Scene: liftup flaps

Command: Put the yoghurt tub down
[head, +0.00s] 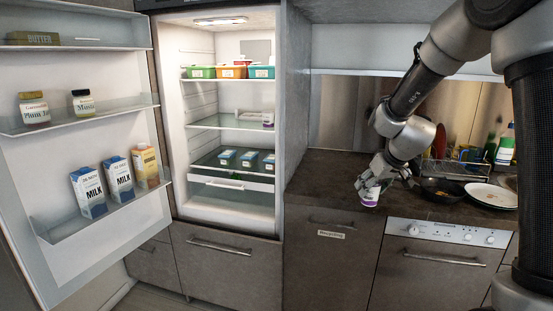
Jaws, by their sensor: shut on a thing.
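The yoghurt tub (371,192) is small, white and purple. It shows below my gripper (375,182) at the front edge of the dark counter. My gripper is shut on the tub and covers its upper part. The tub looks roughly upright. I cannot tell whether its base touches the counter or hangs just above or in front of it.
The dark counter (320,176) is clear left of my gripper. A black pan (442,191), a white plate (491,196) and a dish rack (445,168) stand to the right. The fridge (232,122) is open at the left, with its door (75,150) swung out.

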